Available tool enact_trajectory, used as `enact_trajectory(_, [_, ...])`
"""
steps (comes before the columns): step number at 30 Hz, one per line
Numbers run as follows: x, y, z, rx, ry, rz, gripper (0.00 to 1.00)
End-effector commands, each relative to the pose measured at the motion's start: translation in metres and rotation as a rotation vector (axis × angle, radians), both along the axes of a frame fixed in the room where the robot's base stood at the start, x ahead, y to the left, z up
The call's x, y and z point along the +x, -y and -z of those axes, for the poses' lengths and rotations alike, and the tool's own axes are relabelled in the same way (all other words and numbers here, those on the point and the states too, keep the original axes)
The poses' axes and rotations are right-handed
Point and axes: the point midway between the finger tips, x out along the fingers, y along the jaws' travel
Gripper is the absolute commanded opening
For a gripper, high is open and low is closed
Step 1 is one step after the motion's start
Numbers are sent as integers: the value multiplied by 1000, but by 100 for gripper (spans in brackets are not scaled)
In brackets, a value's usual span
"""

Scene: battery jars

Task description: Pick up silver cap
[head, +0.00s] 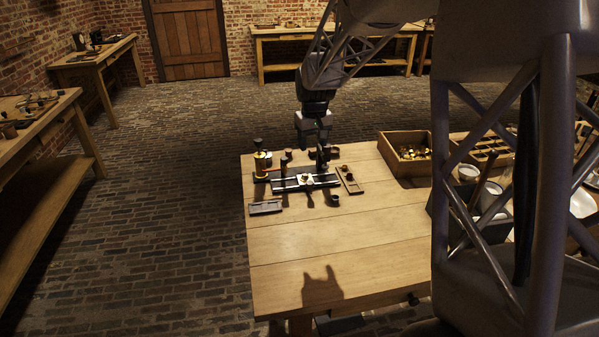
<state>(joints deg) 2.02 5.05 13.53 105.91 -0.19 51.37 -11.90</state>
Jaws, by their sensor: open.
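My gripper (323,152) points down over the far part of the wooden table, above the right end of a dark fixture with a pale plate (318,179). Its jaws are open, though the fingers look small and dark here. I see nothing clearly held. I cannot pick out the silver cap for certain among the small parts around the fixture. A small dark cup-like piece (335,200) stands on the table just in front of the fixture's right end.
A device with a yellow part (261,161) stands left of the fixture. A small wooden tray (352,186) lies right of it, a flat tray (265,208) front left. A wooden box (383,151) of small parts stands at right. The table's front (370,260) is clear.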

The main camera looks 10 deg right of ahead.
Motion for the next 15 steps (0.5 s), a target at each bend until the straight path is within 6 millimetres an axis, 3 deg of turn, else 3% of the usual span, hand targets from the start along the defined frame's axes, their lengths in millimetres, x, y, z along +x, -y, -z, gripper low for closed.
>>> enact_trajectory(15, [111,10,95,1,-48,-54,57])
